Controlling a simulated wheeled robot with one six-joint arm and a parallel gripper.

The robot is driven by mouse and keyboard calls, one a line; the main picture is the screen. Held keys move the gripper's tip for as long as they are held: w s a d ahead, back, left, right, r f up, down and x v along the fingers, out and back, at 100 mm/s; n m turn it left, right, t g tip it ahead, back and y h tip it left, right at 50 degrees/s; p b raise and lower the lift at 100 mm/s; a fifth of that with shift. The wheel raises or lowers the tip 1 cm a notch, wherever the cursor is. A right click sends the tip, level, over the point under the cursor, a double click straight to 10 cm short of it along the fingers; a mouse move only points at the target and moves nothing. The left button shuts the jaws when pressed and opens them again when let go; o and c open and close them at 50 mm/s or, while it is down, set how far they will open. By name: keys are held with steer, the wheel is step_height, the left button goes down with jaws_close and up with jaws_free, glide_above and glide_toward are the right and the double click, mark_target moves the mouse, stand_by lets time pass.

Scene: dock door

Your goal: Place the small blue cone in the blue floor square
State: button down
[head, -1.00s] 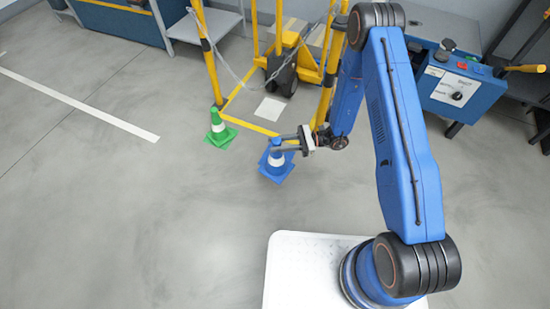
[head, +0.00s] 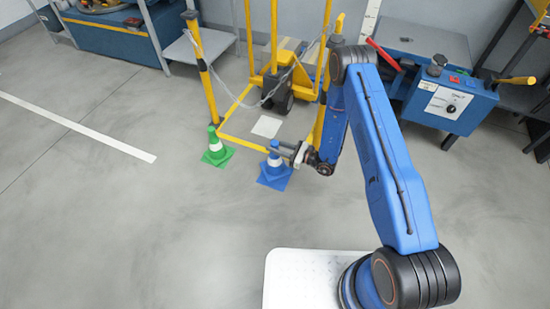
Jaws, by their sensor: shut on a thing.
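The small blue cone (head: 274,172), with a white band and a square blue base, stands upright just in front of the yellow floor outline. My gripper (head: 276,149) reaches in from the right and is shut on the cone's upper part. Whether the base touches the floor or hangs slightly above it, I cannot tell.
A green cone (head: 216,149) stands left of the blue one. A blue control box (head: 450,104) is at right. Open floor lies left and front.

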steer(key=shift+f, duration=2.7)
steer(key=c, duration=1.3)
jaws_free()
steer(key=shift+f, duration=0.15)
steer(key=shift+c, duration=0.2)
steer(key=v, duration=1.2)
